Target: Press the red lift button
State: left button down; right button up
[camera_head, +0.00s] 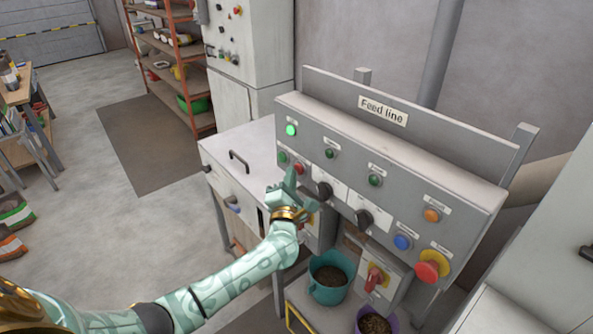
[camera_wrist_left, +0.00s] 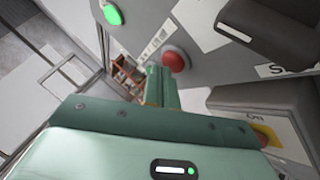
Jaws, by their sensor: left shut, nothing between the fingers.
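A small red button (camera_head: 299,168) is on the left part of the grey Feed line panel (camera_head: 335,139), right of a green button (camera_head: 283,157). The button labels are too small to read. My left gripper (camera_head: 290,180) is shut and empty, with its fingertips up close to the panel just below and left of the red button. In the left wrist view the closed fingers (camera_wrist_left: 160,86) point at the panel, and the red button (camera_wrist_left: 177,60) shows just right of the fingertips. I cannot tell whether they touch. My right gripper is out of view.
A lit green lamp (camera_head: 291,130) is above the buttons. Black knobs (camera_head: 324,190) are right of my gripper, and a red mushroom button (camera_head: 432,265) is farther right. A teal bucket of pellets (camera_head: 328,291) and a red-handled switch (camera_head: 376,278) are below.

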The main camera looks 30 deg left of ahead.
pick_arm(q)
jog(key=shift+w, duration=0.2)
dwell(0.4)
jog(key=shift+s+a+p, duration=0.2)
jog(key=shift+s+p, duration=0.15)
jog(key=shift+s, duration=0.4)
jog(key=s+p, duration=0.1)
jog(key=s+a, duration=0.1)
jog(key=s, duration=0.1)
jog(key=s+a+p, duration=0.1)
jog(key=s, duration=0.1)
jog(key=shift+s+a+p, duration=0.15)
jog(key=shift+s+p, duration=0.1)
jog(key=shift+p, duration=0.05)
